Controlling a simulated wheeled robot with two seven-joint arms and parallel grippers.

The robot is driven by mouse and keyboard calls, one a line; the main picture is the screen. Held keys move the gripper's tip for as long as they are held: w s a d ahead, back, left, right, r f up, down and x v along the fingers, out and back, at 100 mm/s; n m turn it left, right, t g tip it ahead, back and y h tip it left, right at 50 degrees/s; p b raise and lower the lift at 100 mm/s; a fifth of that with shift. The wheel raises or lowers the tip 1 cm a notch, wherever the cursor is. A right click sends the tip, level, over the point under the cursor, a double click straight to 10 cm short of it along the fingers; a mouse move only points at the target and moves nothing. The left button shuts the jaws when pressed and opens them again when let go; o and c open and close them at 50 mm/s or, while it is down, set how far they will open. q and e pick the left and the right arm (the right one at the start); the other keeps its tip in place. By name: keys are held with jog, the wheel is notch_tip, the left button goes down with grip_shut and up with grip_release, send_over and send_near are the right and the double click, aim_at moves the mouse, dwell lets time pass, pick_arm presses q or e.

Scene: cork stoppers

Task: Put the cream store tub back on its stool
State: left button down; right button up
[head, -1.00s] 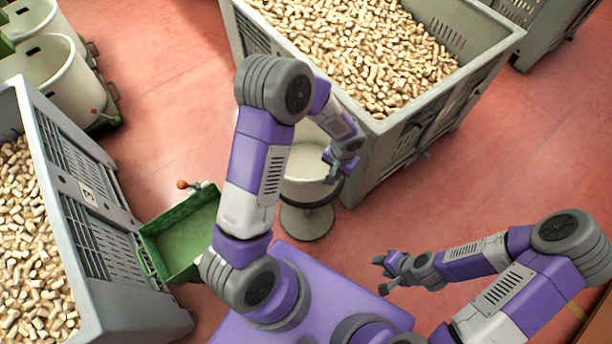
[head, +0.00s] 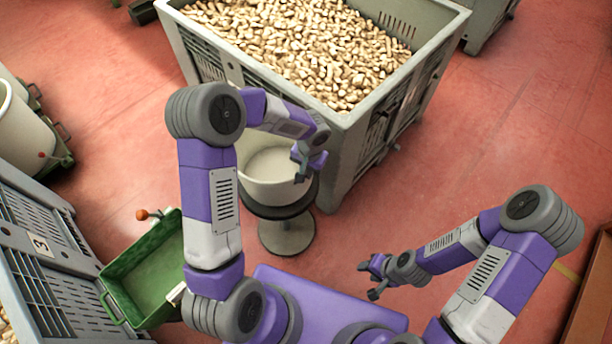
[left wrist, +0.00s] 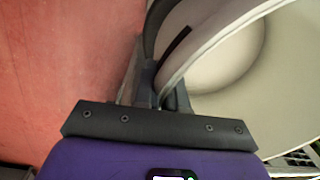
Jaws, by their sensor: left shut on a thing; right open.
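The cream store tub (head: 262,190) is upright at the near corner of the large grey cork crate, partly hidden by my left arm. The dark round seat of the stool (head: 300,207) shows directly under it; I cannot tell whether the tub rests on it or hangs just above. My left gripper (head: 308,170) is shut on the tub's right rim. In the left wrist view the fingers (left wrist: 165,95) pinch the rim of the tub (left wrist: 220,45), whose inside looks bare. My right gripper (head: 368,277) is open and empty over the floor on the right.
The grey crate (head: 345,140) full of corks stands right behind the tub. A green tray (head: 150,268) is at lower left beside another grey crate (head: 40,250). White tubs (head: 20,130) stand at far left.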

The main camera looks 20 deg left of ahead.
pick_arm(q)
jog(key=shift+f+b, duration=0.3)
jog(key=shift+f, duration=1)
jog(key=shift+f, duration=0.15)
jog(key=c, duration=1.2)
grip_release()
